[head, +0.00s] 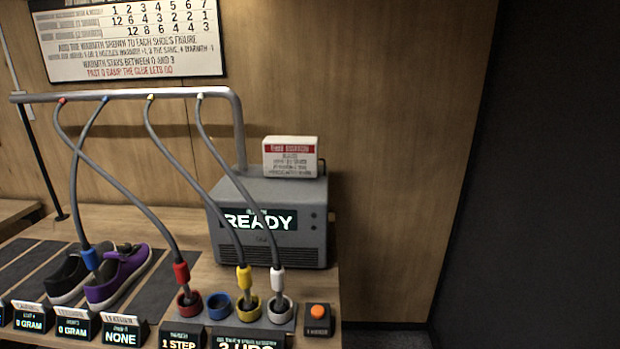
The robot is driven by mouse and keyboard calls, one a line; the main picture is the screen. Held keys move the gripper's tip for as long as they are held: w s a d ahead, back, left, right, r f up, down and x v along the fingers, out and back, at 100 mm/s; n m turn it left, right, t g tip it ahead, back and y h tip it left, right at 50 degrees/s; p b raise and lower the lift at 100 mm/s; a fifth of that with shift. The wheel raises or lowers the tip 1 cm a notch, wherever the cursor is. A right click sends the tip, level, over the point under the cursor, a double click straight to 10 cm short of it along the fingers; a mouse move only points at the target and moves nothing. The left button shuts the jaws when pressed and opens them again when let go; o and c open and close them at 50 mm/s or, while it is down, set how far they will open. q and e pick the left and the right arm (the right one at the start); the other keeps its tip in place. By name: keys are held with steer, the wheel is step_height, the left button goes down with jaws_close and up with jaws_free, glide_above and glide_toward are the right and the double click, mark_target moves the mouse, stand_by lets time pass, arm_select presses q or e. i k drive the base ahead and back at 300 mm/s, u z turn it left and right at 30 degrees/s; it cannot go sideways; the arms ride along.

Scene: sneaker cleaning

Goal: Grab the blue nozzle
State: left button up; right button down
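The blue nozzle (90,259) hangs at the end of a grey hose at the left. The blue ring holder (219,303) on the table is empty. The red nozzle (182,272), yellow nozzle (244,279) and white nozzle (277,279) stand upright in their own ring holders. Neither of my grippers is in view.
A black sneaker (68,276) stands left of the purple one. A grey metal rail (170,94) carries the hoses, and the red hose crosses the blue one. A grey machine reading READY (268,243) stands behind the holders. An orange button (317,311) and several small displays line the front.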

mark_target(88, 253)
steer(key=u, duration=1.5)
